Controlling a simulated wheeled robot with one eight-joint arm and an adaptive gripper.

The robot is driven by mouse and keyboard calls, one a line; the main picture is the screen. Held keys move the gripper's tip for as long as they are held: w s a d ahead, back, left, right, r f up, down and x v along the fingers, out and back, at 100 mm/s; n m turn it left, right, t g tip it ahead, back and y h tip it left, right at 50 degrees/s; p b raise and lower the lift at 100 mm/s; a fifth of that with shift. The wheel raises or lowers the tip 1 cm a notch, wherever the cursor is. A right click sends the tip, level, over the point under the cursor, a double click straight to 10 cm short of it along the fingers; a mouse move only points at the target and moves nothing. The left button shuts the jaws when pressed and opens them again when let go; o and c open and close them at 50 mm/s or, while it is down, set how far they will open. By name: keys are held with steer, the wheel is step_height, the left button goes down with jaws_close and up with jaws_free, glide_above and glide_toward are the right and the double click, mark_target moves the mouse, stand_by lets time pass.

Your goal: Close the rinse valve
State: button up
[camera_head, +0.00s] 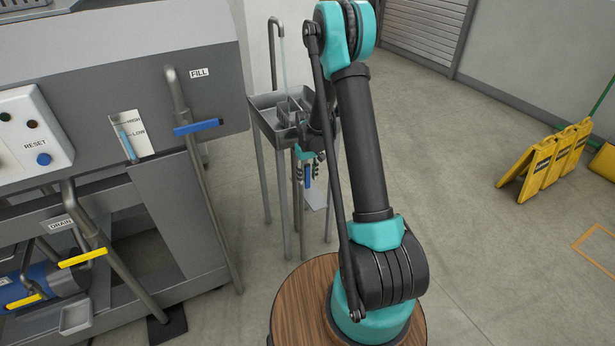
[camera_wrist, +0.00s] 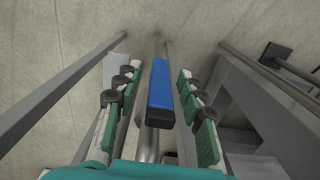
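A blue valve handle (camera_head: 307,174) hangs below the small grey sink, and it also shows in the wrist view (camera_wrist: 161,84). It points down along a grey pipe. I take it for the rinse valve, as no label on it is readable. My gripper (camera_head: 306,160) is at the handle under the sink. In the wrist view my gripper (camera_wrist: 159,88) is open, with one green-padded finger on each side of the handle. A narrow gap shows on the left; the right finger is very close, and I cannot tell whether it touches.
The grey sink (camera_head: 268,101) stands on thin legs around my gripper, with a thin pale stream below its bent tap (camera_head: 275,45). The machine at left has a blue FILL handle (camera_head: 198,127) and a yellow DRAIN handle (camera_head: 83,258). Yellow floor signs (camera_head: 545,163) stand at right; floor between is clear.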

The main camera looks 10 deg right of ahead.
jaws_close()
stand_by(0.3)
